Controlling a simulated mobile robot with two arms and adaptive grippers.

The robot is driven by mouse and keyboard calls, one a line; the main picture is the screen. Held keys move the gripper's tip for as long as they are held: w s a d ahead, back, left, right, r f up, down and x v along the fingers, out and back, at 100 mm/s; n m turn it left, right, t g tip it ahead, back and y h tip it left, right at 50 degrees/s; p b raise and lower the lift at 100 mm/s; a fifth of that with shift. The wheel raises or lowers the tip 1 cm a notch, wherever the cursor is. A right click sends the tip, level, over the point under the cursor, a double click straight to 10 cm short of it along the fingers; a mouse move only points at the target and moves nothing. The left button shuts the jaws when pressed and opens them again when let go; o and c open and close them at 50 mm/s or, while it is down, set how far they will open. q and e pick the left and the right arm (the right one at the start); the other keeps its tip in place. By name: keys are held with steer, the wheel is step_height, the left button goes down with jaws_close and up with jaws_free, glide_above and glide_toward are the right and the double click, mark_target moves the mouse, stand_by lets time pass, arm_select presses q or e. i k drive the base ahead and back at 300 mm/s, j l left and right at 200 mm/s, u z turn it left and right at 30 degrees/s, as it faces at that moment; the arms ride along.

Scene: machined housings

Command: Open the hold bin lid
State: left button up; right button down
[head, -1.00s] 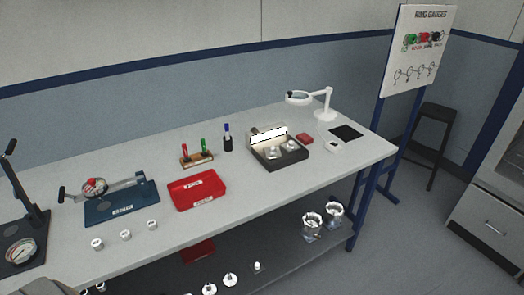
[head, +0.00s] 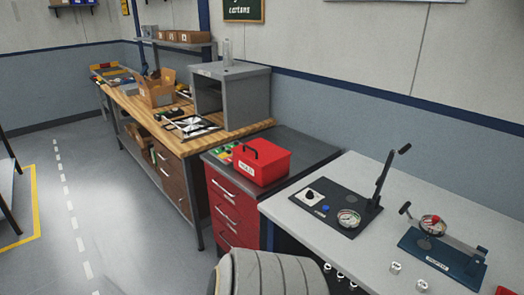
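The hold bin (head: 268,169) is a red box with a white label on its front. It stands on the dark top of a red drawer cabinet. Its lid (head: 264,149) has a black handle and looks closed. Neither of my grippers is in view. A ribbed grey part at the bottom middle seems to be mine, but no fingertips show there.
The red drawer cabinet (head: 231,212) stands between a wooden workbench (head: 126,103) and a pale table (head: 383,231). Green and red items lie left of the bin. A dark gauge fixture (head: 335,207) and a blue fixture (head: 442,257) stand on the pale table. Floor is open at left.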

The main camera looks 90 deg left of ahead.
mark_target(260, 152)
steer(key=u, duration=2.7)
steer(key=i+l+z, duration=0.35)
steer(key=l, duration=0.15)
steer(key=i+l+z, duration=0.2)
steer(key=l+z, duration=0.15)
steer(key=l, duration=0.1)
